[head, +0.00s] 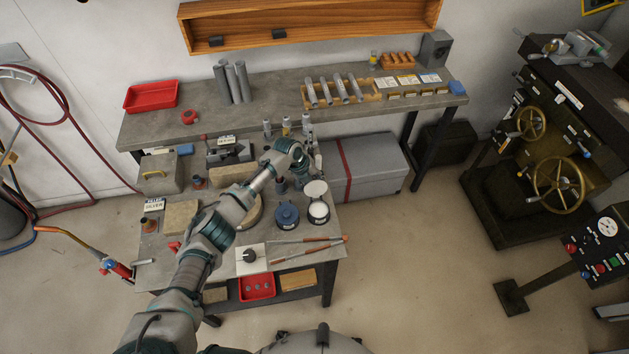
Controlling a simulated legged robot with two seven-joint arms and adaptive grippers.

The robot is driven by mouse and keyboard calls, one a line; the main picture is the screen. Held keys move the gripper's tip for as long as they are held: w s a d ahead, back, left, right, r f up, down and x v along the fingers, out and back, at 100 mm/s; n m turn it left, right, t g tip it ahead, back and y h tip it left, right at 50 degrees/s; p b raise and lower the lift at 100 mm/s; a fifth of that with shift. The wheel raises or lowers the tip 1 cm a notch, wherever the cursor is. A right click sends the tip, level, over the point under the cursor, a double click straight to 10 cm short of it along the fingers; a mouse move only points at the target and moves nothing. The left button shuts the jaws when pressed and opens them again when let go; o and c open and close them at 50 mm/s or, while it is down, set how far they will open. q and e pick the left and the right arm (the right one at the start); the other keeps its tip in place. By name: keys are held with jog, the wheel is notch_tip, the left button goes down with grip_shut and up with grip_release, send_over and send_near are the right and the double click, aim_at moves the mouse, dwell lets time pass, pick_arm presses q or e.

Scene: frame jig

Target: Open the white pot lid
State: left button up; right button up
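A small pot (318,212) with a dark rim and a white round top stands on the right side of the low bench. A pale round disc (315,188) is just behind it; I cannot tell whether this is its lid, tilted up, or a separate piece. My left arm reaches over the bench, and my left gripper (299,172) is behind and left of the white pot. Its fingers are small and partly hidden, so their opening and any contact are unclear. My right gripper is out of view.
Long thin tools (305,240) lie in front of the pots, beside a white plate (251,255) with a dark knob. Several small bottles (286,126) stand behind the gripper. A grey chest (372,168) is right of the bench (335,262). Open floor lies further right.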

pick_arm(q)
jog(key=v, duration=1.2)
